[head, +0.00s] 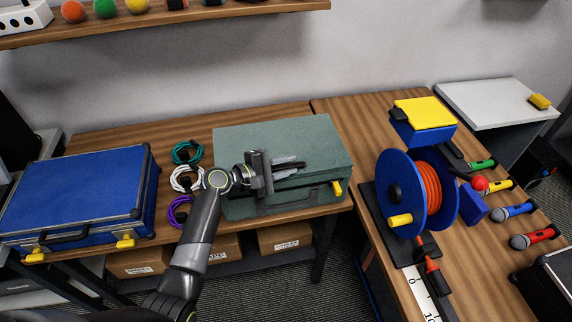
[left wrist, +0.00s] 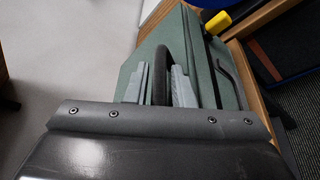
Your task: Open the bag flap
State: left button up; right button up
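The grey-green bag (head: 235,145) stands on the wooden table in the head view, its top flap lying down. A yellow latch (head: 337,188) is at its front right, and it also shows in the left wrist view (left wrist: 218,22). My left gripper (head: 296,166) is over the top of the bag near the front. In the left wrist view its two grey fingers (left wrist: 162,84) stand apart, one on each side of a dark handle (left wrist: 161,62). Narrow gaps seem to show beside the handle; contact is not clear. My right gripper is out of view.
A blue case (head: 80,190) stands at the left. Teal, white and purple cable coils (head: 185,178) lie between it and the bag. A blue reel with orange cable (head: 425,185) and several microphones (head: 515,211) are on the right table. A shelf (head: 200,14) hangs above.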

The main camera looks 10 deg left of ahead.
pick_arm(q)
grip_shut()
jog(key=shift+r+p, duration=0.4)
jog(key=shift+r, duration=0.05)
jog(key=w+a+r+n+g+p, duration=0.1)
jog(key=w+r+n+p, duration=0.1)
jog(key=r, duration=0.4)
jog(key=w+a+r+n+g+p, duration=0.1)
jog(key=w+r+n+p, duration=0.1)
jog(key=w+r+p, duration=0.3)
jog(key=shift+a+r+g+p, duration=0.15)
jog(key=shift+r+g+p, duration=0.2)
jog(key=shift+p, duration=0.85)
